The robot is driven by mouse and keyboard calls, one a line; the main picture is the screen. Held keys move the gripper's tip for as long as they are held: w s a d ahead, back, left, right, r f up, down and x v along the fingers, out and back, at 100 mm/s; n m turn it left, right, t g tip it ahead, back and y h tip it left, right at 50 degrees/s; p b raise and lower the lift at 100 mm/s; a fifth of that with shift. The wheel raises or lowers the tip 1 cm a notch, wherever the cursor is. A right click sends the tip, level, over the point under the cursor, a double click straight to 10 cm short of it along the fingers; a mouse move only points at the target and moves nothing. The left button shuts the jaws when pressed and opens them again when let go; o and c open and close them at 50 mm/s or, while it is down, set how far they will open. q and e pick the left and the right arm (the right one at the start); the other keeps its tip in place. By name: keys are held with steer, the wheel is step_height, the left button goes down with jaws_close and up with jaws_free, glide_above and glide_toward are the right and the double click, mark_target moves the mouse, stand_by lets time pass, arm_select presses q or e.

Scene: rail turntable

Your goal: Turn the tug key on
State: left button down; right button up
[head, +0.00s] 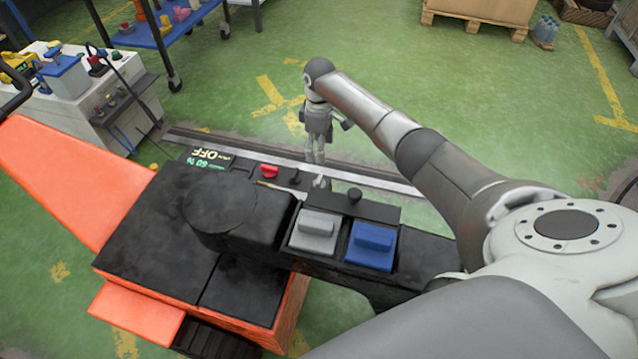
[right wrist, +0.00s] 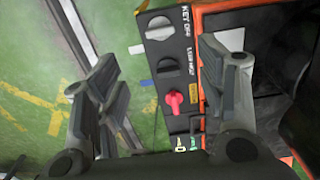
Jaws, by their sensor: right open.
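The tug (head: 150,215) is an orange and black machine with a strip of controls along its far side in the head view. In the right wrist view the key switch is a grey knob (right wrist: 158,27) at the top of the black control panel, with "KEY" and "OFF" lettering beside it. The tug display (head: 208,158) also reads "OFF" in the head view. My right gripper (head: 317,160) is over the panel's far edge; in its wrist view the open, empty fingers (right wrist: 160,65) stand either side of the panel, apart from the key knob. My left gripper is not in view.
A dark knob (right wrist: 168,66) and a red knob (right wrist: 173,99) sit below the key on the panel. Grey (head: 315,232) and blue (head: 371,245) blocks stand nearer. A white cabinet (head: 130,100) is at left.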

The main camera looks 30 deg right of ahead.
mark_target(319, 178)
step_height(319, 178, down, 6)
steer(key=shift+r+b, duration=0.25)
steer(key=shift+b, duration=0.85)
step_height(319, 178, down, 6)
steer(key=shift+r+b, duration=0.15)
steer(key=shift+b, duration=1)
steer(key=shift+f, duration=0.65)
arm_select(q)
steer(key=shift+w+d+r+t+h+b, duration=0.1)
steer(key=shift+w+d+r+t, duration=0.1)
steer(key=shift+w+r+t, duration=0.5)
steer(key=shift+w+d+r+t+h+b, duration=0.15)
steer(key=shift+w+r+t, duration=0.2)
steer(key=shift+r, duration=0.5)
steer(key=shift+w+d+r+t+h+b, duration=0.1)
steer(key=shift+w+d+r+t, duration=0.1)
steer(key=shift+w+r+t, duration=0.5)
arm_select(e)
steer(key=shift+f, duration=0.25)
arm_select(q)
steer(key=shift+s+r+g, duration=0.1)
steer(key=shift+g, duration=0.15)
arm_select(e)
steer(key=shift+c, duration=0.5)
steer(key=c, duration=0.9)
